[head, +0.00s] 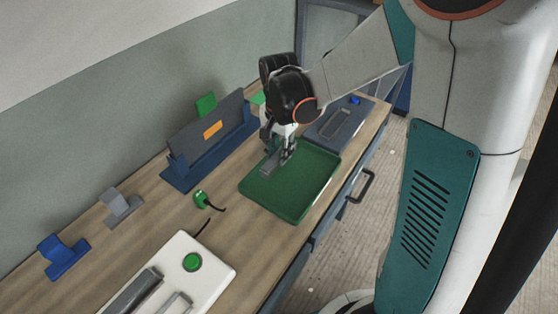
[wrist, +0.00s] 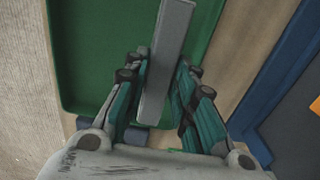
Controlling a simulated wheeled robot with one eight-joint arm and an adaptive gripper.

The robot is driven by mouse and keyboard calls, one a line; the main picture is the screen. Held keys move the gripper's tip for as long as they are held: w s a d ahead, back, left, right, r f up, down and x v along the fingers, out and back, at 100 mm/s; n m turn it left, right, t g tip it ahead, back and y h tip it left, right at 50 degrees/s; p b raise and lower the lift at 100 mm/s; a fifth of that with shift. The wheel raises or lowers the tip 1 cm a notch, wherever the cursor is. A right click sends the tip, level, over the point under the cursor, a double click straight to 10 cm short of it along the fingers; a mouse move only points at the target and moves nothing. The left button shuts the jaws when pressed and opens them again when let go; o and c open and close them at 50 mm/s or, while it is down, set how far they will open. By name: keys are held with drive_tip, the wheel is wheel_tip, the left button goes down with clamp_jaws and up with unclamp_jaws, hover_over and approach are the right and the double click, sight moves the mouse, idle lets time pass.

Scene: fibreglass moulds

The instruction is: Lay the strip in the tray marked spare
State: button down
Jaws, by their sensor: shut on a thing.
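A grey strip (head: 269,165) is held by my gripper (head: 283,150) over the green tray (head: 305,193) in the head view. In the wrist view the strip (wrist: 166,60) runs lengthwise between the two fingers of my gripper (wrist: 160,88), and the green tray (wrist: 98,45) lies beneath it. The gripper is shut on the strip. I cannot tell whether the strip touches the tray floor. The tray looks otherwise empty. No readable marking shows on it.
A blue rack (head: 180,175) holding a grey panel with an orange label stands left of the tray. A green plug (head: 201,199) with a cable, a white box (head: 215,272), a grey bracket (head: 121,208) and a blue bracket (head: 62,258) lie nearer. A dark recessed plate (head: 350,126) lies beyond.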

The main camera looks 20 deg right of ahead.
drive_tip(key=shift+f+b, duration=0.55)
drive_tip(key=shift+f, duration=1.3)
drive_tip(key=shift+f, duration=0.1)
drive_tip(key=c, duration=1.3)
unclamp_jaws()
